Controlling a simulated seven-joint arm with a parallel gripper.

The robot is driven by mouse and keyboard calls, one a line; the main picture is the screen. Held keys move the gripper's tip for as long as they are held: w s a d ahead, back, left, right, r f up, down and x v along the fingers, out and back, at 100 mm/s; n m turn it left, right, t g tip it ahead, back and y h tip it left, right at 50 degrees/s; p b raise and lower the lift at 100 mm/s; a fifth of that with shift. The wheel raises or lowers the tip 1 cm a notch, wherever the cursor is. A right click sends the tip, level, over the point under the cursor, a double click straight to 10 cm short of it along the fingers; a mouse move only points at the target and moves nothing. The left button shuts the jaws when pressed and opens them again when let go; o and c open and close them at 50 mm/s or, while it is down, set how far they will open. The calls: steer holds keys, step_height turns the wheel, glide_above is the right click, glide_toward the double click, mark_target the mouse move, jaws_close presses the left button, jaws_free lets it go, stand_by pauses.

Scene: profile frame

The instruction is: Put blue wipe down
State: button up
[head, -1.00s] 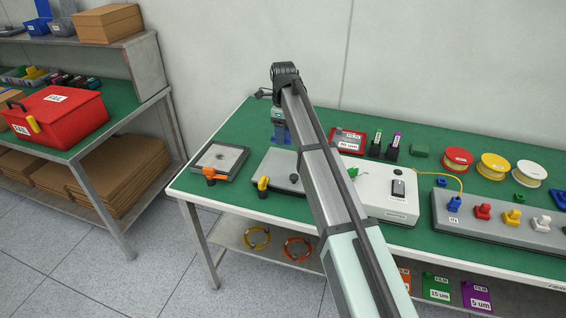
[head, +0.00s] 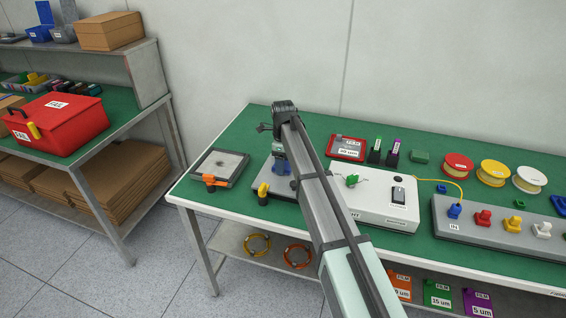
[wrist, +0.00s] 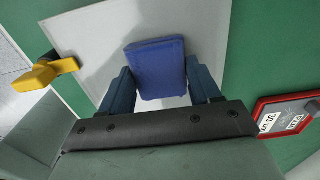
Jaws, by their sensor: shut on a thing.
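The blue wipe (wrist: 158,68) is a flat blue block between the two fingers of my gripper (wrist: 161,85) in the wrist view. My gripper is shut on it. In the head view my gripper (head: 280,160) is low over the grey plate (head: 257,184) with the yellow handle, and my arm hides part of that plate. In the wrist view the wipe is over the pale plate surface (wrist: 85,40). I cannot tell whether the wipe touches it.
A plate with an orange handle (head: 220,166) is to the left. The white box (head: 385,203) stands to the right, with a green piece (head: 351,180) on top. A red film case (head: 345,147) lies behind. The yellow handle (wrist: 45,73) is beside the plate.

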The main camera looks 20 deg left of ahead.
steer(key=o, duration=1.1)
steer(key=shift+f, duration=0.1)
step_height(320, 180, up, 12)
steer(key=shift+r, duration=0.15)
stand_by(0.4)
